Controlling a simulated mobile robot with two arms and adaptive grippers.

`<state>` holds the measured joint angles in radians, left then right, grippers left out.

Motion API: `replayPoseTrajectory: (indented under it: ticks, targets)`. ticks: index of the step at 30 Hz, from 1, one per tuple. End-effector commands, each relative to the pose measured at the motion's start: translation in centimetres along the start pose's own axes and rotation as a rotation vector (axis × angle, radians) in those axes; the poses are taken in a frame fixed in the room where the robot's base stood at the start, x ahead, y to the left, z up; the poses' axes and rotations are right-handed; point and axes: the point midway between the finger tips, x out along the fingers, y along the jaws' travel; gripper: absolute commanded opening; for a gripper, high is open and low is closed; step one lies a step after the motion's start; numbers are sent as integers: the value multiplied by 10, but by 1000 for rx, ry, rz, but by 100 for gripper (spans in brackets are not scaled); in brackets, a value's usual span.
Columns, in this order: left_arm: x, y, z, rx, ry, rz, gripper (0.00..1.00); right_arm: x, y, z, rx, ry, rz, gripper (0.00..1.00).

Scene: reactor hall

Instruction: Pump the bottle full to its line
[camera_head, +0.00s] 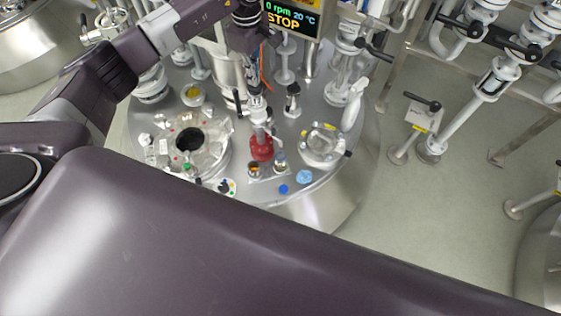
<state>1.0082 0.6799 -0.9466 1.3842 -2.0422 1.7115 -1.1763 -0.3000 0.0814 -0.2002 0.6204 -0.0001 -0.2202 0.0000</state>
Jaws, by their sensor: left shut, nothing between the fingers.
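My left gripper (259,108) reaches down from the dark wrist at the top middle, shut and empty. It is just above a red bulb-like part (262,147) on the vessel lid (313,187); whether it touches the red part I cannot tell. Just below the red part stands a small bottle (254,171) with an orange-brown tone. A second small bottle (280,160) stands to its right. Their fill lines and levels are too small to read. My right gripper is out of view.
A clear round cover with a dark centre (189,139) lies left of the bottles. A round glass port (322,146) is at the right. A blue cap (283,189) and light-blue item (304,177) lie near the front edge. A display (291,17) reads STOP. Pipes crowd the back.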

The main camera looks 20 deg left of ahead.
Motion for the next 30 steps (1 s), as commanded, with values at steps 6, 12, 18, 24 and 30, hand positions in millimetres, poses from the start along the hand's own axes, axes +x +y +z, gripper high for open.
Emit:
replayPoseTrajectory:
  ticks: [6,12,18,24,30]
  targets:
    - [3,-2,0,0,0,-5,0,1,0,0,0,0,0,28]
    - [-7,-1,0,1,0,-5,0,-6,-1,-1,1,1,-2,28]
    - [-21,-2,0,1,0,-5,0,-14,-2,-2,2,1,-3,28]
    - [-36,-1,0,0,0,-4,0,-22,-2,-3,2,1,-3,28]
    - [-50,-1,0,0,1,-3,0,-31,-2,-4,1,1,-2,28]
